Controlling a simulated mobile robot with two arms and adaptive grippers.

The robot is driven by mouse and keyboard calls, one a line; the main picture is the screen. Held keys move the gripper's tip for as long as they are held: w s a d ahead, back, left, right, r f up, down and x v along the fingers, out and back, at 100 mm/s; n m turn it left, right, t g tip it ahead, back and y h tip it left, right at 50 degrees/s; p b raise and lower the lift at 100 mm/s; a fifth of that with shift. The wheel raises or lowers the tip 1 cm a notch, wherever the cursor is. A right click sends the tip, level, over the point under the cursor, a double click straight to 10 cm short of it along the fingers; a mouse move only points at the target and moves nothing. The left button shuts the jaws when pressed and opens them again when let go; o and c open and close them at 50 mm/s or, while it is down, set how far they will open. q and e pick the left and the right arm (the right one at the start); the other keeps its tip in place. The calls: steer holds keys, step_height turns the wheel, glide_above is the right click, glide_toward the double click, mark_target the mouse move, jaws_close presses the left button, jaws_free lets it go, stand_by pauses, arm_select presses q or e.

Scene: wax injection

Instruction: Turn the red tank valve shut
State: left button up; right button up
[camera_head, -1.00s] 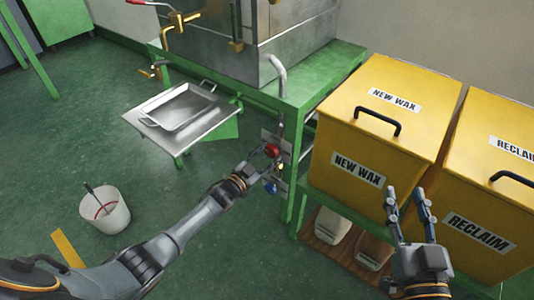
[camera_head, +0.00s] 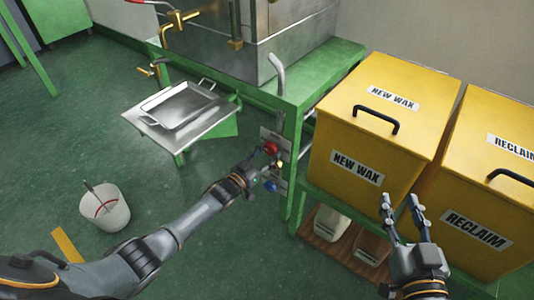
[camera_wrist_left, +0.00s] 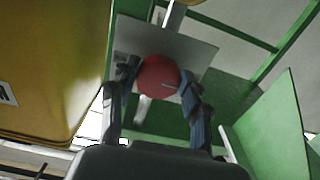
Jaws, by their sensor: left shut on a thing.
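The red valve (camera_head: 271,148) is a round red knob on a small grey plate at the green stand's leg. My left gripper (camera_head: 262,160) reaches it from the left. In the left wrist view the red valve (camera_wrist_left: 158,76) sits between the two fingers of my left gripper (camera_wrist_left: 160,92), which are shut on it. The fingers hide part of the knob's sides. My right gripper (camera_head: 402,205) is open and empty, in front of the yellow bins and away from the valve.
A blue knob (camera_head: 271,186) is just below the red valve. The yellow NEW WAX bin (camera_head: 330,150) stands close on the right, with the RECLAIM bin (camera_head: 440,215) beside it. A metal tray (camera_head: 180,108) and a white bucket (camera_head: 105,215) are on the left.

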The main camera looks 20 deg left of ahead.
arm_select(q)
steer(key=shift+f, duration=0.1)
steer(key=o, duration=1.2)
steer(key=shift+c, duration=0.2)
steer(key=shift+s, duration=0.1)
steer(key=v, duration=1.2)
